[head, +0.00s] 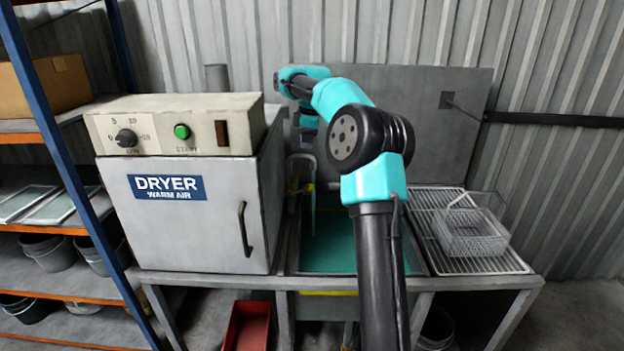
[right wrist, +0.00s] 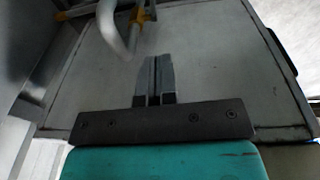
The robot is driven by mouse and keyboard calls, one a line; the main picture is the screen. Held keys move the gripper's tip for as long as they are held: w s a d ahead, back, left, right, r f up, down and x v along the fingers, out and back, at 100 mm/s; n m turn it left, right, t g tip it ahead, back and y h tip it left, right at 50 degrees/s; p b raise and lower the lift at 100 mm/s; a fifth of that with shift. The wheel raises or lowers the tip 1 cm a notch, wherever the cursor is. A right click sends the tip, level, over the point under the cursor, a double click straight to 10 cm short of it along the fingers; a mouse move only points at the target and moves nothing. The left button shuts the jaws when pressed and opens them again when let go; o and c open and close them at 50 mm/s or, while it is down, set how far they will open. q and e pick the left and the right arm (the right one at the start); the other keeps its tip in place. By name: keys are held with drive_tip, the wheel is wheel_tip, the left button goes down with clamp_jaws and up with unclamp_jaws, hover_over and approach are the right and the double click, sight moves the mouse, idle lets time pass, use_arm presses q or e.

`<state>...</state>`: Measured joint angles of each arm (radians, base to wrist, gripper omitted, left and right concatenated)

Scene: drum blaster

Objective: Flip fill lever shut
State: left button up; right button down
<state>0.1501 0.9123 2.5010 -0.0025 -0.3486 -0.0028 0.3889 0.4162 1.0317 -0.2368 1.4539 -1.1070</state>
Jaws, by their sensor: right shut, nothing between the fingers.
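The fill pipe (head: 303,160) is a pale curved tube at the left rear of the basin, beside the dryer. A yellow fitting (head: 294,188) sits low by the pipe; its lever position is too small to tell. A thin green streak (head: 313,210) hangs below the pipe's mouth toward green liquid (head: 330,245). In the right wrist view, my right gripper (right wrist: 154,58) is shut and empty. The curved pipe (right wrist: 112,35) and yellow fitting (right wrist: 140,18) lie just past its fingertips, apart from them in the picture. My left gripper is not in view.
The dryer (head: 200,220) stands directly left of the basin, its side wall close to my right gripper. A wire basket (head: 472,232) rests on the rack (head: 495,264) at right. A raised grey panel (head: 440,150) stands behind.

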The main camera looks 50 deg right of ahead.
hover_over(308, 185)
drive_tip(key=a, duration=0.2)
wheel_tip(308, 185, down, 10)
drive_tip(key=shift+d+f, duration=0.5)
drive_tip(key=shift+f, duration=0.4)
drive_tip(key=shift+d+f, duration=0.5)
drive_tip(key=shift+f, duration=0.4)
